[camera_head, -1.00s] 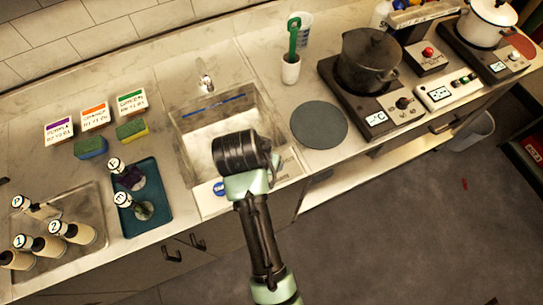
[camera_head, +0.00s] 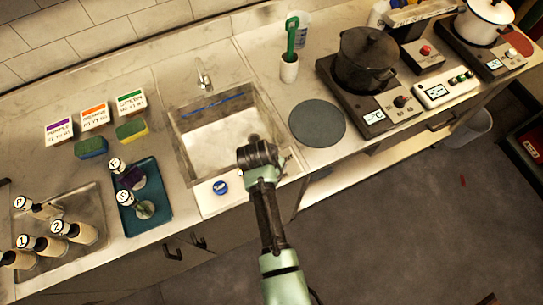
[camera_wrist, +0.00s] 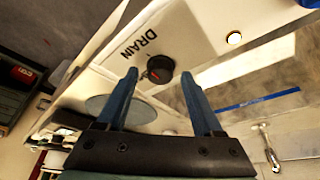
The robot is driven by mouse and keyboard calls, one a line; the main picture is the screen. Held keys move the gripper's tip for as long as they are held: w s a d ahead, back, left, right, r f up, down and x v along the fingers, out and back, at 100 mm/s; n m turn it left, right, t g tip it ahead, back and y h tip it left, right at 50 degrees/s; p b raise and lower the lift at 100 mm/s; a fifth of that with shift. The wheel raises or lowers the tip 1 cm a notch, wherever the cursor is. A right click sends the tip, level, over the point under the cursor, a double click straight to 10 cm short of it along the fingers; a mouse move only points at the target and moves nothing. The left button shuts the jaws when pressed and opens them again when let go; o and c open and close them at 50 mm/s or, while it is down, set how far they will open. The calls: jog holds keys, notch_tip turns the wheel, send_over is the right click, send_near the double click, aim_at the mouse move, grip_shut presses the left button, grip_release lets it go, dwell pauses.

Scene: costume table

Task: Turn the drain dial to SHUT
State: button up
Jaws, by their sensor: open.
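The drain dial (camera_wrist: 160,68) is a round black knob with a red pointer mark, on a pale panel beside the word DRAIN. In the wrist view it shows between the tips of my open gripper (camera_wrist: 159,75), with a finger on each side. The fingers do not visibly touch it, and their distance above it is hard to tell. No SHUT mark is readable. In the head view my gripper (camera_head: 258,152) is over the front rim of the sink (camera_head: 182,150), and its wrist hides the fingers and dial.
A blue round cap (camera_head: 220,187) sits on the front ledge, left of my gripper. A grey round mat (camera_head: 317,124) lies right of the sink. A blue tray (camera_head: 160,210) with two bottles stands left. A dark pot (camera_head: 366,60) stands on a burner at right.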

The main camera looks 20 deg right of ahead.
grip_shut()
dwell(0.4)
